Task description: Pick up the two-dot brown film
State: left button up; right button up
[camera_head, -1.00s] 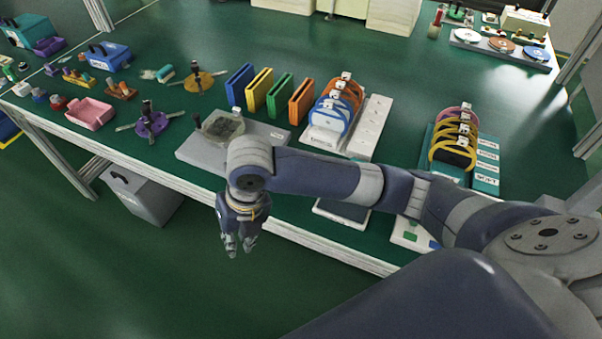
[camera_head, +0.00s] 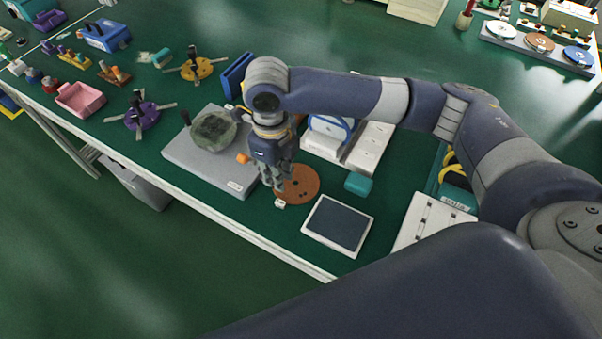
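A flat round brown film (camera_head: 300,184) lies on the green table top, right of the grey lapping plate's base. Small dark dots show on it, but I cannot count them surely, and its left part is hidden behind my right gripper. My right gripper (camera_head: 277,184) points down over the film's left edge, its fingers slightly apart, with nothing seen between them. I cannot tell whether the fingertips touch the film. My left gripper is not in view.
A grey base (camera_head: 205,165) with a round stone-like plate stands left of the gripper. A dark-topped white pad (camera_head: 338,226) and a teal block (camera_head: 358,184) lie to the right. My arm hides part of the racks behind. A disc tray (camera_head: 540,48) stands far right.

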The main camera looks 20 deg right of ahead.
send_over(280, 202)
notch_tip(280, 202, down, 4)
jog(key=shift+a+f, duration=0.15)
jog(key=shift+f, duration=0.35)
jog(key=f, duration=0.2)
jog(key=f+p, duration=0.1)
jog(key=f, duration=0.1)
jog(key=shift+d+f, duration=0.2)
jog(key=shift+f, duration=0.25)
grip_shut()
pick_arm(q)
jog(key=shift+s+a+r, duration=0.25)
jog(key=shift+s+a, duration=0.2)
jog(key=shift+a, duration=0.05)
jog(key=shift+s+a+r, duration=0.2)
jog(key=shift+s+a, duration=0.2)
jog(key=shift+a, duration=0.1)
